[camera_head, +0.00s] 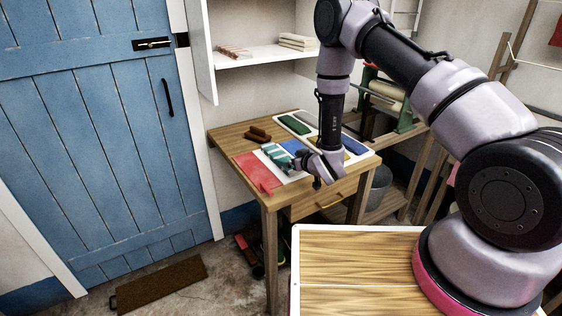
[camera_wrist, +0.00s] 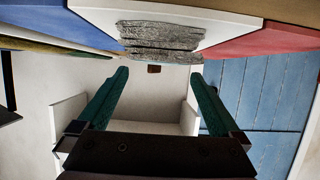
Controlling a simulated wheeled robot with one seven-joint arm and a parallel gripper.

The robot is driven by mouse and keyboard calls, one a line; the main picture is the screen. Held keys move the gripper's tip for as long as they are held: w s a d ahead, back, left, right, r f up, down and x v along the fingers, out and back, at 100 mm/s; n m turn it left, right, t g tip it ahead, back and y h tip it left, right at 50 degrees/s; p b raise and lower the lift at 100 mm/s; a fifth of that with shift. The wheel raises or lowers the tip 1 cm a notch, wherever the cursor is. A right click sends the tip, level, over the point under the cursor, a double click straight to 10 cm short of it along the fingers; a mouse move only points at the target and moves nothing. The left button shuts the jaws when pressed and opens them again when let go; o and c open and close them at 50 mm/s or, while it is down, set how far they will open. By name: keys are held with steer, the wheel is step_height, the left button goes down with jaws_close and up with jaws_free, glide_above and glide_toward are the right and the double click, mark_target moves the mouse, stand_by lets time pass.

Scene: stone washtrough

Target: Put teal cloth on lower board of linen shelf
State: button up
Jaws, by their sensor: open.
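My gripper (camera_head: 276,155) is low over the left part of the table, its fingers pointing left. In the wrist view my gripper (camera_wrist: 160,76) has two teal fingers, wide apart, with nothing gripped. A folded, speckled grey-looking stack (camera_wrist: 160,38) lies on a white mat just past the fingertips. In the head view a teal-and-white patch shows at the gripper; I cannot tell fingers from cloth there. A white board (camera_head: 258,58) of the wall shelf holds a red-striped folded cloth (camera_head: 234,52) and a pale stack (camera_head: 298,41). Other shelf boards are out of view.
The wooden table (camera_head: 232,141) carries a red panel (camera_head: 257,172), a green piece (camera_head: 294,124), a blue piece (camera_head: 354,146) and brown blocks (camera_head: 257,134). A blue door (camera_head: 105,120) stands left. The shelf's open side panel (camera_head: 201,50) projects forward. The board's middle is bare.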

mark_target(282, 156)
steer(key=x, duration=0.5)
steer(key=shift+w, duration=0.4)
steer(key=c, duration=1.3)
